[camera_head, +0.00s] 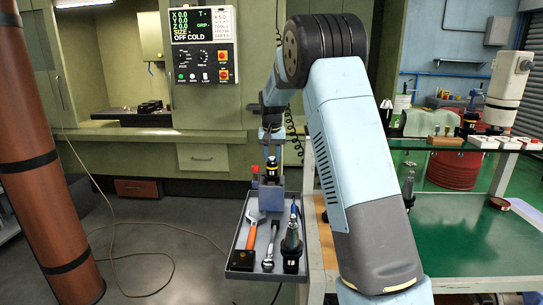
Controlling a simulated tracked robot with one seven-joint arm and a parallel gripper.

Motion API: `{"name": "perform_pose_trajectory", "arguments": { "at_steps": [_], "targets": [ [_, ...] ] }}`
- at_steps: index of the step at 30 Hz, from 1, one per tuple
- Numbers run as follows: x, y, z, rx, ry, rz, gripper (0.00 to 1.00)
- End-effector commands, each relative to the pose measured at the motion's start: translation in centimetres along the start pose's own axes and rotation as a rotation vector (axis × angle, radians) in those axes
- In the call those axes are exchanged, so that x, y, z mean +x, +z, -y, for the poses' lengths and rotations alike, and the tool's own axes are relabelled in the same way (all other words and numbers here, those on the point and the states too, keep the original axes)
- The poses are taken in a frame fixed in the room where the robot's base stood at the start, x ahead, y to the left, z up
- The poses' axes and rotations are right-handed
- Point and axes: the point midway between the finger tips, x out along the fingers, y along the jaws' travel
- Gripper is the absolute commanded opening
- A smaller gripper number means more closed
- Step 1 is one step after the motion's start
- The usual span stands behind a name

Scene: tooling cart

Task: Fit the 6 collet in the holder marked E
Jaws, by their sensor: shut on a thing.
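My gripper (270,137) is at the end of my arm, pointing down over the back of the small grey tray. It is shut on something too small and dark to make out. Right below it, a black holder with a yellow band (271,171) stands upright in a blue-grey fixture (271,192). I cannot tell whether the held thing touches this holder. No letter on the holder and no collet size can be read.
The grey tray (240,266) also holds an orange-handled wrench (251,234) and a ratchet (270,245). At right, the cart (460,225) has a green shelf and more holders above, beside a white cylindrical device (507,90). A brown column (48,150) stands at left.

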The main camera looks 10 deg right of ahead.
Motion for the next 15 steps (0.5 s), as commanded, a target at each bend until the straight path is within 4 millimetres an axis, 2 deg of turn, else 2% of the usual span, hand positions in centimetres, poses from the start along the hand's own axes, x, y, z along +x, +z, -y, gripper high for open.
{"name": "perform_pose_trajectory", "arguments": {
  "at_steps": [14, 15],
  "targets": [
    [0.03, 0.00, -0.03, 0.000, 0.000, 0.000, 0.00],
    [0.03, 0.00, -0.04, 0.000, 0.000, 0.000, 0.36]
  ]
}}
